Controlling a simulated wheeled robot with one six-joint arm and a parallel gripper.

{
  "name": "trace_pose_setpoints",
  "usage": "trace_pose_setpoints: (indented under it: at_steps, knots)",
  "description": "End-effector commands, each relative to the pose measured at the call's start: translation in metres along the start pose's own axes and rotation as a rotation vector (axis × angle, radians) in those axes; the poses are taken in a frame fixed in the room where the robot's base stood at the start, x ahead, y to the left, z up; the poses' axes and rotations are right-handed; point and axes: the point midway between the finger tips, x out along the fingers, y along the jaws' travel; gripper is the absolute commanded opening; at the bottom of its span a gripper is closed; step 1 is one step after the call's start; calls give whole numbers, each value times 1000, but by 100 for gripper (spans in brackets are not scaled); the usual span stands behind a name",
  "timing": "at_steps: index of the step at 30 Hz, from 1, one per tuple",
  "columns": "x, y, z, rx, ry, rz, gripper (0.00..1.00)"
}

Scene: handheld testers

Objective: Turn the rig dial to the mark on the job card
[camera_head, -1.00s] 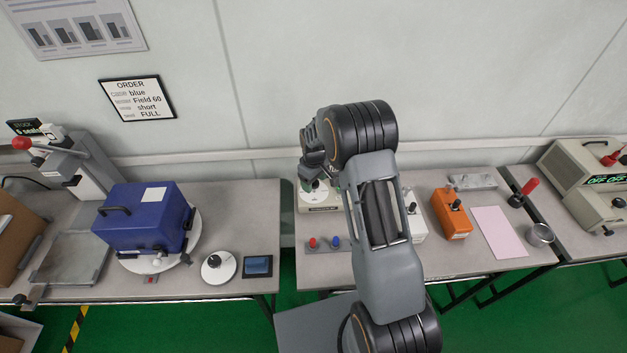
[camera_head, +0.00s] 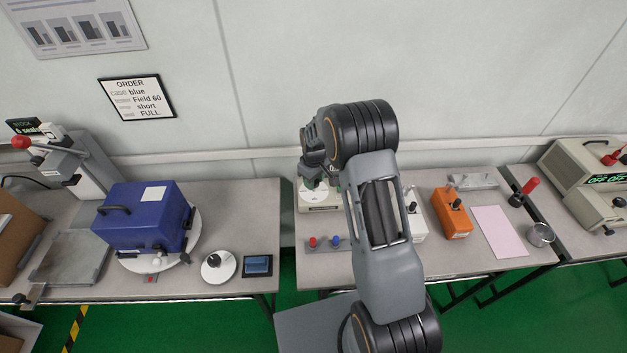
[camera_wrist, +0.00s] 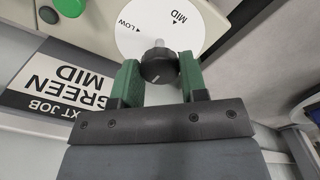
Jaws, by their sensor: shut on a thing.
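The rig dial is a white disc (camera_wrist: 205,25) marked LOW on the left and MID on the right in the wrist view. A black knob (camera_wrist: 160,66) stands at its lower edge in that view. My gripper (camera_wrist: 160,78) has its green fingers on either side of the knob and is shut on it. I cannot tell clearly which mark the knob points to. The job card (camera_wrist: 60,88) lies to the left and reads GREEN MID, partly cut off. In the head view the dial disc (camera_head: 313,197) is partly hidden under my gripper (camera_head: 312,183).
An orange tester (camera_head: 452,213) and a pink sheet (camera_head: 499,232) lie to the right. A blue case (camera_head: 142,222) stands on the left table.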

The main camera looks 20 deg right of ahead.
Motion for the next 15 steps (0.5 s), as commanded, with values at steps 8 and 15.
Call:
trace_pose_setpoints:
  at_steps: [8, 15]
  knots:
    - [2, 0, 0, 186, 2, 1, 16]
    - [2, 0, 0, 415, 2, 1, 16]
